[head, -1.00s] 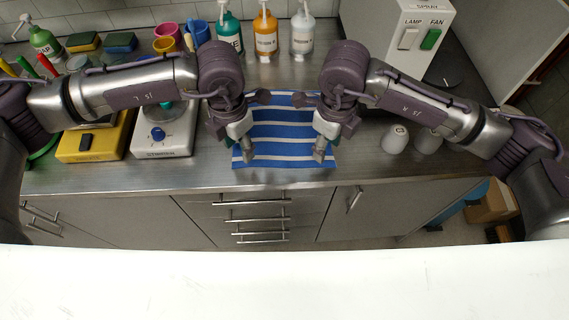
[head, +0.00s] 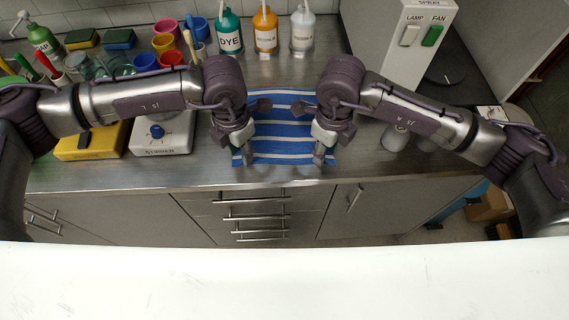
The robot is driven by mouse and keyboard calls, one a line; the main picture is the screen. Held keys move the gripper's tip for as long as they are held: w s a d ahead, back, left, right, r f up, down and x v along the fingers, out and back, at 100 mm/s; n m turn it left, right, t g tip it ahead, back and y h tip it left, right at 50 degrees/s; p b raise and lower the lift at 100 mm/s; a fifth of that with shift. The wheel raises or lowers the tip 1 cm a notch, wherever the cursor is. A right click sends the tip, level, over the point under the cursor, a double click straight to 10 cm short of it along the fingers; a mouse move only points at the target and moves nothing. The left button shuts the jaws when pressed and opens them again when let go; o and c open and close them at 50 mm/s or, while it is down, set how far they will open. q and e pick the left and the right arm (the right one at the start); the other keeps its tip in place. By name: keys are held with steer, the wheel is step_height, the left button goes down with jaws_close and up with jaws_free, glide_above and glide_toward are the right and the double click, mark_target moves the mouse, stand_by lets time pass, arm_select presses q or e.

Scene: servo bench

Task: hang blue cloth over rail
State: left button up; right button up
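The blue cloth (head: 283,130), with white stripes, lies on the steel bench near its front edge. Its stripes bend slightly. My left gripper (head: 244,154) points down at the cloth's left front part. My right gripper (head: 323,154) points down at its right front part. Both sets of fingertips are at or very near the cloth. The fingers are small and partly hidden by the wrists, so I cannot tell whether they pinch it. I cannot make out a rail for hanging.
Dye, orange and clear bottles (head: 265,32) stand behind the cloth. A stirrer (head: 160,140) and a yellow device (head: 92,142) are at left. A lamp and fan switch box (head: 400,38) is at back right. Drawers with bar handles (head: 255,214) are below the bench edge.

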arm_select(q)
steer(key=shift+f, duration=0.1)
steer(key=c, duration=0.5)
arm_select(e)
steer(key=shift+d+f, duration=0.1)
steer(key=c, duration=0.5)
arm_select(q)
jaws_close()
arm_select(e)
jaws_close()
arm_select(q)
steer(key=shift+a+f, duration=0.1)
arm_select(e)
steer(key=shift+f, duration=0.1)
